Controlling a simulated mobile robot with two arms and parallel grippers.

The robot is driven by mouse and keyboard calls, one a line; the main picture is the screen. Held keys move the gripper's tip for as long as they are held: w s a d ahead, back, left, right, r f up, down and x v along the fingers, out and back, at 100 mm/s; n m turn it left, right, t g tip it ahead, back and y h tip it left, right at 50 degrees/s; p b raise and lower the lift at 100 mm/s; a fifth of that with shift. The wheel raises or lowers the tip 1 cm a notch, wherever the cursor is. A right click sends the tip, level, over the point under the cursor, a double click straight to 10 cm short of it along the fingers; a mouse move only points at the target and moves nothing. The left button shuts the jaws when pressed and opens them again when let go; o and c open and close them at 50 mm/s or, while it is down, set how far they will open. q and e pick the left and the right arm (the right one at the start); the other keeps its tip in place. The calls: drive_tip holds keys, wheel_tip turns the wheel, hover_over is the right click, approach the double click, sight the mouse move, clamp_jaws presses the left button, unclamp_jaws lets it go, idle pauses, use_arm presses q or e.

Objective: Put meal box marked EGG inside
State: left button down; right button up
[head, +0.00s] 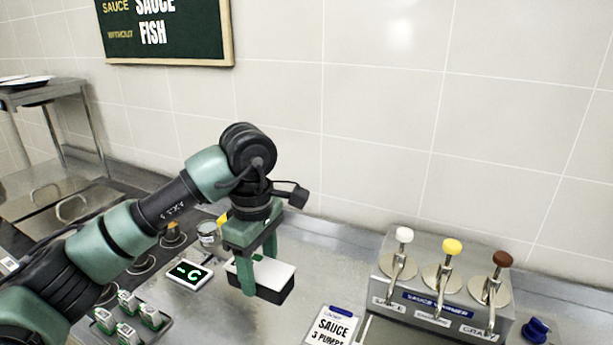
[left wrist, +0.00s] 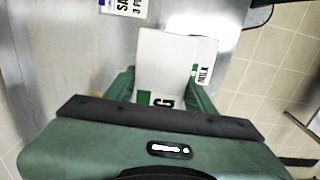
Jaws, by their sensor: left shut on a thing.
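A meal box (head: 268,287) with a white lid and a dark base is held level, a little above or at the steel counter; I cannot tell which. My left gripper (head: 258,268) is shut on it, with its green fingers pointing down at the box's sides. In the left wrist view the box lid (left wrist: 165,62) lies between the fingers. Its label (left wrist: 160,100) is partly covered by the gripper, with only a green patch and a letter "G" readable. A second label on its right reads "MILK" (left wrist: 203,73). My right gripper is not in view.
A small display (head: 188,273) lies left of the box. A "SAUCE 3 PUMPS" card (head: 333,327) and a three-pump sauce dispenser (head: 440,295) stand to the right. A tray of small green-and-white items (head: 128,318) is at lower left. Steel lids with handles (head: 58,208) are farther left.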

use_arm(q)
drive_tip(key=s+a+f+m, duration=0.4)
drive_tip(key=s+f+m, duration=0.1)
drive_tip(key=s, duration=0.3)
drive_tip(key=s+a+f+m, duration=0.3)
drive_tip(key=s+f+m, duration=0.2)
drive_tip(key=s+m, duration=0.2)
drive_tip(key=shift+s+a+m, duration=0.35)
drive_tip(key=shift+m, duration=0.45)
drive_tip(key=shift+s+f, duration=0.1)
